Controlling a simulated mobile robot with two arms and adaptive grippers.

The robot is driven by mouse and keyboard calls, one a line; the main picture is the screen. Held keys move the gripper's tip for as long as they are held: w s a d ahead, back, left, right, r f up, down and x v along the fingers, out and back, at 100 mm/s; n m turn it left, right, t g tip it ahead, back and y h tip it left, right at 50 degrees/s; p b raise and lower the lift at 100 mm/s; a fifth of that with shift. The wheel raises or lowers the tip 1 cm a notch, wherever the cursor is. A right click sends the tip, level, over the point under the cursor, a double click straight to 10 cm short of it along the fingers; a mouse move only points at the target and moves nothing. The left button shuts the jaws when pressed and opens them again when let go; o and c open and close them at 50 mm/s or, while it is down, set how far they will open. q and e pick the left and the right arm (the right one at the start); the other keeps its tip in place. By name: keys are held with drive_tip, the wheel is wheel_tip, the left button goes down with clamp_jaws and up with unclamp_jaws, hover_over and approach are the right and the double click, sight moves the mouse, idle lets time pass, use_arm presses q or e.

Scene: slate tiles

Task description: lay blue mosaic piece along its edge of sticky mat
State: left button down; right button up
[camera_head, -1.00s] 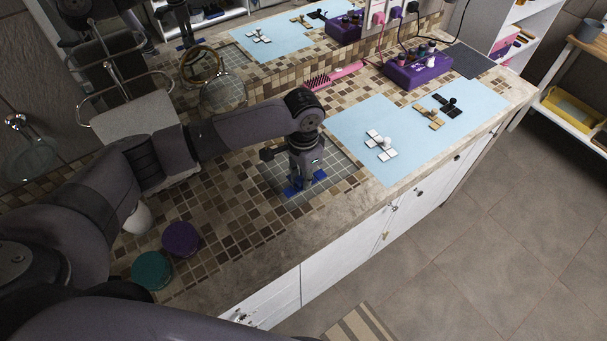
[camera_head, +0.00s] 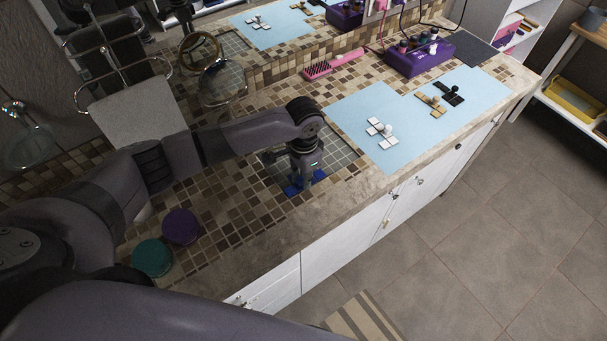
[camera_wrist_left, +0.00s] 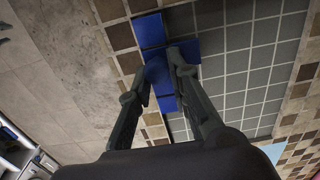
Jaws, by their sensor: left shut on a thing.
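The blue mosaic piece (camera_head: 291,190) is made of flat blue squares, with a rounded blue knob in the wrist view. My left gripper (camera_head: 303,178) points down and is shut on it at the front edge of the grey gridded mat (camera_head: 342,158). In the left wrist view the fingers (camera_wrist_left: 162,75) close around the knob. The blue squares (camera_wrist_left: 150,30) there lie along the border between the grey mat (camera_wrist_left: 245,75) and brown tiles. I cannot tell whether the piece touches the surface. My right gripper is not in view.
A light-blue mat (camera_head: 400,150) to the right bears white (camera_head: 380,130), tan (camera_head: 432,104) and black (camera_head: 452,95) pieces. A pink brush (camera_head: 334,64) and purple box (camera_head: 420,58) stand behind. Purple (camera_head: 181,227) and teal (camera_head: 152,258) round items sit at the left. The counter's front edge is close.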

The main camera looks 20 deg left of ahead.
use_arm(q)
drive_tip(key=shift+f, duration=0.15)
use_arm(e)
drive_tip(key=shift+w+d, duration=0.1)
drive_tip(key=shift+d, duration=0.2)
use_arm(q)
drive_tip(key=shift+f, duration=0.45)
idle(0.5)
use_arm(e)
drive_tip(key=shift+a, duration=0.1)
use_arm(q)
drive_tip(key=c, duration=1.4)
unclamp_jaws()
wheel_tip(320, 180, up, 12)
